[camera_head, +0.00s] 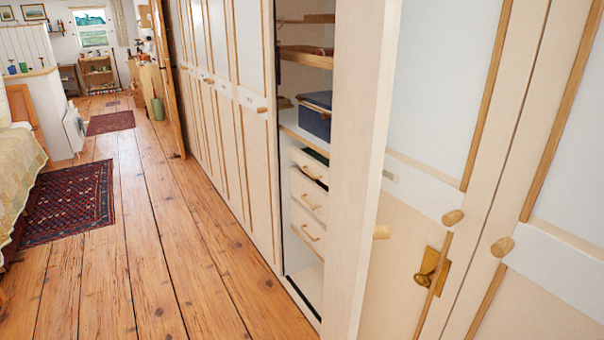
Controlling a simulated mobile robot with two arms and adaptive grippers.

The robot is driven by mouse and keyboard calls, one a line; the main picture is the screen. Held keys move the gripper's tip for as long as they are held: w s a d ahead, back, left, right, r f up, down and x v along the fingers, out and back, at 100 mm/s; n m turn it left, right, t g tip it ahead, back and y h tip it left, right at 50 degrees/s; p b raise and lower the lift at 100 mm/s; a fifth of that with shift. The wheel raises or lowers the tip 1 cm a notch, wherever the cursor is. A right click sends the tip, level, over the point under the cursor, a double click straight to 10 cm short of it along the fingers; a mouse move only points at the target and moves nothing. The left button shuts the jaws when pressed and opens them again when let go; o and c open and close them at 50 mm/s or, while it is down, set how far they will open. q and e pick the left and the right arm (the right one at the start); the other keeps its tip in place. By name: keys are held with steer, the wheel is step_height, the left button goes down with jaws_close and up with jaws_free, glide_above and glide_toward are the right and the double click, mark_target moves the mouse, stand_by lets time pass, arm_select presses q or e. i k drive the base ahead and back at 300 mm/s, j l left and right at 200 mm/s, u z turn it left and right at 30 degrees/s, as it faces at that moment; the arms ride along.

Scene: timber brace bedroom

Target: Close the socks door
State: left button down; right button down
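A pale cream wardrobe door (360,150) stands swung open, out from the wardrobe front. It is seen steeply from the side, and a wooden knob (381,232) sticks out past its right edge. I cannot read any label marking it as the socks door. Left of it, the open compartment (311,277) shows wooden shelves, a dark blue box (315,117) and several small white drawers (308,197), the top one seeming slightly pulled out. Neither of my grippers is in view.
Closed wardrobe doors with knobs (453,217) (502,246) and a brass latch (432,270) fill the right. More closed doors (222,110) run away at left. The plank floor (150,230) in front is clear. A patterned rug (70,200) and a bed (18,180) lie at left.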

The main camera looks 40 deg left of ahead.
mark_target(367, 33)
steer(key=i+l+u, duration=0.15)
steer(key=l+u, duration=0.3)
steer(key=i+l+u, duration=0.1)
steer(key=l+u, duration=0.2)
steer(key=u, duration=0.15)
steer(key=l+u, duration=0.9)
steer(key=j, duration=0.1)
